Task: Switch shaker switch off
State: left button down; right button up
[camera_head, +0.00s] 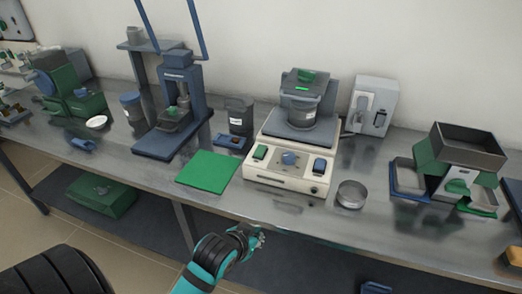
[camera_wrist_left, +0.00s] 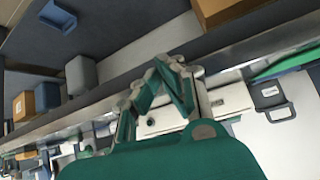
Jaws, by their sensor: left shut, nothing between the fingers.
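The shaker (camera_head: 284,186) is a cream box on the bench with a dark platform carrying a stacked grey pot. I cannot tell the switch positions. My left gripper (camera_head: 257,238) is shut and empty, in front of the bench edge, below and apart from the shaker. In the left wrist view the gripper (camera_wrist_left: 160,70) partly covers the cream shaker (camera_wrist_left: 230,100). The right gripper is out of view.
A green mat (camera_head: 208,171) lies left of the shaker. A round metal sieve (camera_head: 351,194) stands at its right. A blue press (camera_head: 182,100) is farther left, and a grey box (camera_head: 372,105) is behind right. The bench front edge lies between my gripper and the shaker.

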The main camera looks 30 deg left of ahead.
pick_arm(q)
jog(key=w+a+r+n+t+y, duration=0.1)
jog(key=w+a+r+t, duration=0.2)
jog(key=r, duration=0.5)
jog(key=w+a+r+n+t+y, duration=0.2)
jog(key=w+a+r+t, duration=0.2)
jog(key=r, duration=0.5)
jog(key=w+a, duration=0.2)
jog(key=w, duration=0.1)
jog(key=shift+w+a, duration=0.15)
jog(key=shift+w, duration=0.25)
send_over(261, 152)
jog(key=shift+s+f, duration=0.25)
jog(key=shift+f, duration=0.2)
jog(key=f, duration=0.2)
jog(key=shift+w+f, duration=0.25)
jog(key=shift+f, duration=0.85)
jog(key=shift+p, duration=0.3)
